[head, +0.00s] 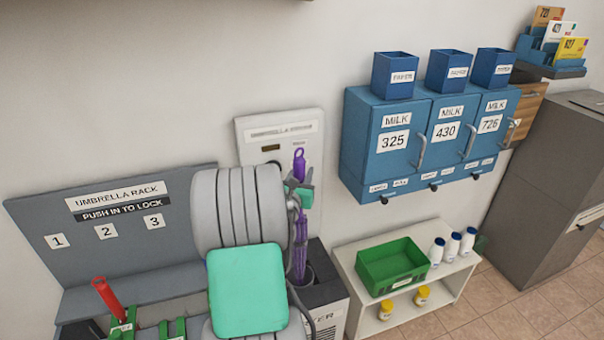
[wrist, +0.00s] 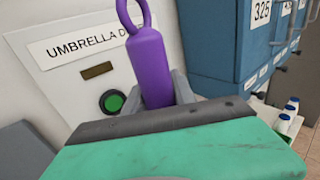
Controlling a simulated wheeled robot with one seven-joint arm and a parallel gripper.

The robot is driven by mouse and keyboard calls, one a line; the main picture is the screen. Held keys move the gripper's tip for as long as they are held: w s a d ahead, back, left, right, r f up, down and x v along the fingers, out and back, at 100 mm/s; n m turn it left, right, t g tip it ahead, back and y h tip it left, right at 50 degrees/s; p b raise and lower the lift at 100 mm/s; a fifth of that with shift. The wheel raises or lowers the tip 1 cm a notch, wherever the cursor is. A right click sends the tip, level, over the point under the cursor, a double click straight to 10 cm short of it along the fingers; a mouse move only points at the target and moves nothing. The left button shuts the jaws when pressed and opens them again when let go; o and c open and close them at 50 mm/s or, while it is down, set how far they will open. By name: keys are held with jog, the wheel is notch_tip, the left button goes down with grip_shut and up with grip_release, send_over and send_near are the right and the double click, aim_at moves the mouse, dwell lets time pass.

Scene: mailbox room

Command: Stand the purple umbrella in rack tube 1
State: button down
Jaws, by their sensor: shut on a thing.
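The purple umbrella (head: 301,246) stands upright with its loop handle at the top, in front of the umbrella dryer panel (head: 277,131). My gripper (head: 304,190) is shut on it just below the handle. The wrist view shows the purple handle (wrist: 149,62) between the grey fingers. The umbrella's lower end is at or in the round opening of the dryer base (head: 322,290); how deep I cannot tell. The umbrella rack (head: 120,215) is at the left with labels 1, 2 and 3. A red umbrella handle (head: 108,298) rises at its front. My arm hides the rack's right part.
Blue milk lockers (head: 392,140) hang on the wall at the right, with blue boxes on top. Below them a white shelf (head: 345,262) holds a green crate (head: 372,277), white bottles and yellow-lidded jars. A grey cabinet (head: 545,190) stands far right.

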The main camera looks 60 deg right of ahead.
aim_at(301, 148)
notch_tip(301, 148, up, 10)
jog(key=p, duration=0.9)
jog(key=shift+f, duration=0.25)
